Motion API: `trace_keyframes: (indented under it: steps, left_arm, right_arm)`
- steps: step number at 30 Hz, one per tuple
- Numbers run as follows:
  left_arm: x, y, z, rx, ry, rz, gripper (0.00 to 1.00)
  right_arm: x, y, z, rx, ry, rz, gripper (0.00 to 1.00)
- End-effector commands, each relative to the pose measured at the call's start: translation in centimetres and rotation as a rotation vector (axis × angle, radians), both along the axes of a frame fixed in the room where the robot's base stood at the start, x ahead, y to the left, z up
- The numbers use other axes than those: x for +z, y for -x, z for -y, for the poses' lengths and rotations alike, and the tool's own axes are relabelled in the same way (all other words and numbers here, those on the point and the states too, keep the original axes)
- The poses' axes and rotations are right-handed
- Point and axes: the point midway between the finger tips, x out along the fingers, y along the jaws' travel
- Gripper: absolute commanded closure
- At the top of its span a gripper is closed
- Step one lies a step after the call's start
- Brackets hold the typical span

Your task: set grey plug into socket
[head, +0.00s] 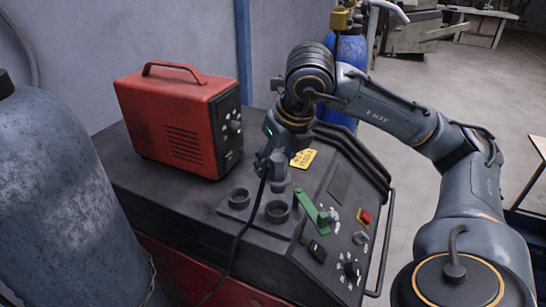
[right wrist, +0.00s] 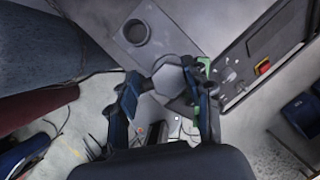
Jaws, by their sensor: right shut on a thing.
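My right gripper (head: 270,163) is above the sloping top of the dark machine (head: 190,205). It is shut on the grey plug (head: 281,184), with a black cable (head: 251,224) hanging down. Two round dark sockets show on the plate: a left one (head: 239,198) and a right one (head: 277,211). The plug is above and behind the right one, apart from it as far as I can tell. In the right wrist view the plug (right wrist: 170,78) shows as a grey disc between the fingers (right wrist: 168,98), with one socket (right wrist: 137,32) up and left. My left gripper is not in view.
A red unit (head: 180,120) with a handle stands behind left. A green lever (head: 316,212), red button (head: 366,217) and knobs lie right of the sockets. A yellow tag (head: 303,158) is beside the gripper. A large grey cylinder (head: 60,190) fills the left; a rail (head: 385,240) edges the panel.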

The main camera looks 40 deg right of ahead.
Motion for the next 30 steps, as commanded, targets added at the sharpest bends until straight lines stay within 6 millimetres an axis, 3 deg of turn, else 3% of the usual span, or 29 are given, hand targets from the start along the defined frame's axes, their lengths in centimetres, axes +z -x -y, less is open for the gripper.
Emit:
trace_keyframes:
  steps: [16,30]
  left_arm:
    - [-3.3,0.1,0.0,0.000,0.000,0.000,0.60]
    - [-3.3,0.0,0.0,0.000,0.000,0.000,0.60]
  right_arm:
    - [-4.2,0.0,0.0,-0.001,0.000,0.001,1.00]
    - [-3.9,0.1,0.0,-0.001,-0.001,0.001,1.00]
